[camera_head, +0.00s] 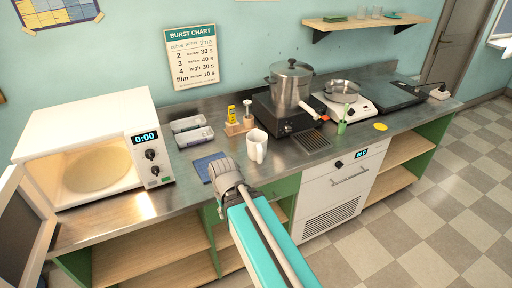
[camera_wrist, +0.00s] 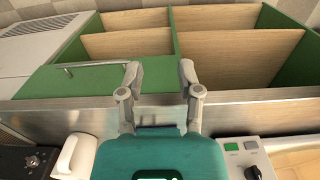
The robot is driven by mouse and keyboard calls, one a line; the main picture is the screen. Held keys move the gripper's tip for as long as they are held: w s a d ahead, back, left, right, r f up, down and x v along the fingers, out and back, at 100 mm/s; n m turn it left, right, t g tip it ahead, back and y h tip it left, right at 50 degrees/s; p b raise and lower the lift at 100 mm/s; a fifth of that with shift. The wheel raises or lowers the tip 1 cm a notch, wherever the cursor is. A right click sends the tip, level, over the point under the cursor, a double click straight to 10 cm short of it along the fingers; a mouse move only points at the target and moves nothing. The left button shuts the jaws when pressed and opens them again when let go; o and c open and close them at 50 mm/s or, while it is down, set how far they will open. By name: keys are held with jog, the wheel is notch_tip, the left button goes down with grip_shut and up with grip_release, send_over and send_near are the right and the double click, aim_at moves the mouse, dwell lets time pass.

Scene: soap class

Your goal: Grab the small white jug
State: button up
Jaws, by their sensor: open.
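The small white jug (camera_head: 257,148) stands upright on the steel counter, its handle facing the front. In the wrist view the jug (camera_wrist: 76,157) shows at the lower left, cut off by the frame edge, outside the jaws. My gripper (camera_head: 222,172) is in front and to the left of the jug in the head view, apart from it. In the wrist view my gripper (camera_wrist: 160,72) has its two fingers spread with nothing between them; the counter's front edge and green cabinet lie beyond.
A blue cloth (camera_head: 208,166) lies left of the gripper. A wooden holder with a yellow item (camera_head: 232,116) stands behind the jug. An open microwave (camera_head: 92,150) is at left. A black stove with a steel pot (camera_head: 291,84) is at right.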

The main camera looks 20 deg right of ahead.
jog(key=shift+d, duration=0.25)
jog(key=w+d+r+n+t+h+b, duration=0.1)
jog(key=w+d+r+n+t+h, duration=0.1)
jog(key=w+n, duration=0.6)
jog(key=w+d+r+n+t+h+b, duration=0.1)
jog(key=w+d+r+n+t+h, duration=0.1)
jog(key=w+n+h, duration=0.4)
jog(key=w+d+r+n+t+h+b, duration=0.1)
jog(key=w+d+r+n+t+h, duration=0.1)
jog(key=w+d+n, duration=0.4)
jog(key=w+r+n+h, duration=0.1)
jog(key=w+r+n, duration=0.1)
jog(key=w+n, duration=0.2)
jog(key=shift+w+r+n+t+h, duration=0.3)
jog(key=shift+w+n+t+h, duration=0.1)
jog(key=shift+w, duration=1)
jog(key=shift+w+d+f, duration=0.1)
jog(key=b+x, duration=0.3)
jog(key=x, duration=0.5)
jog(key=shift+d, duration=0.1)
